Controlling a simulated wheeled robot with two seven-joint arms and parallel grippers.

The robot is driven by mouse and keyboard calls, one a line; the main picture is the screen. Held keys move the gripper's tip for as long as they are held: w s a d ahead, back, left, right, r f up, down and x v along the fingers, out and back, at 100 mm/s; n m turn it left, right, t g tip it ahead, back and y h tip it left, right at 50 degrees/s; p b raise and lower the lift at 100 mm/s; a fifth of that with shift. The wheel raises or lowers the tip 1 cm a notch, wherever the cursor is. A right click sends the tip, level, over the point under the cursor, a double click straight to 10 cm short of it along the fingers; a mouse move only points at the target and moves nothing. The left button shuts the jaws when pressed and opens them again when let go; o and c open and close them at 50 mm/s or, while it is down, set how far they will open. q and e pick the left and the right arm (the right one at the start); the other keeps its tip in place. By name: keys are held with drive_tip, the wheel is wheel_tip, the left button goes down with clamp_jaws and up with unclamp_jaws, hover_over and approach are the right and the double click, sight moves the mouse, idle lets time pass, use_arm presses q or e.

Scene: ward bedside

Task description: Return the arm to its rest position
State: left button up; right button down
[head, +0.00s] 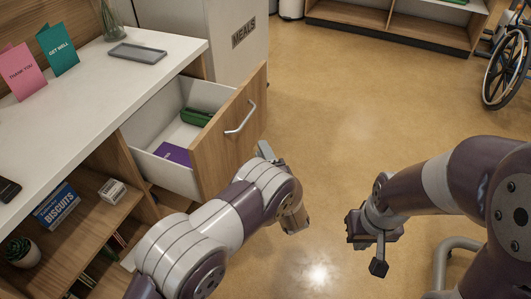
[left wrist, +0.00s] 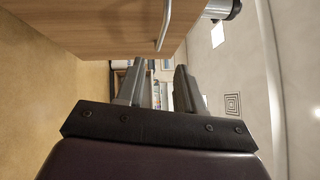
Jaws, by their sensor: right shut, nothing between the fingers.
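My left arm reaches in from the left in the head view. Its gripper (head: 266,152) is beside the front of the open drawer (head: 228,138), just right of its silver handle (head: 241,118). In the left wrist view, the left gripper's fingers (left wrist: 160,82) stand apart with nothing between them. The drawer front (left wrist: 105,28) and handle (left wrist: 164,25) show above them, clear of the fingers. My right arm comes in from the right, with its gripper (head: 378,262) pointing down over the floor, shut and empty.
The drawer holds a green item (head: 197,117) and a purple item (head: 175,154). The white counter (head: 95,88) bears cards and a grey tray (head: 137,53). Shelves with a biscuits box (head: 57,205) are below. A wheelchair (head: 507,68) stands far right. The middle floor is clear.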

use_arm(q)
drive_tip(key=s+d+f+n+g+h, duration=0.5)
drive_tip(key=s+f+n+g+h, duration=0.3)
drive_tip(key=f+g, duration=0.25)
drive_tip(key=s+a+r+n+g, duration=0.35)
drive_tip(key=s+a+r, duration=0.25)
drive_tip(key=s+a, duration=0.35)
drive_tip(key=s+a+r+n+g, duration=0.2)
drive_tip(key=s+a+r+g, duration=0.2)
drive_tip(key=s+a+r, duration=0.55)
wheel_tip(320, 180, up, 30)
drive_tip(key=a+n+t+p, duration=0.1)
drive_tip(key=p, duration=2.9)
drive_tip(key=shift+s+t, duration=0.3)
drive_tip(key=shift+s, duration=0.05)
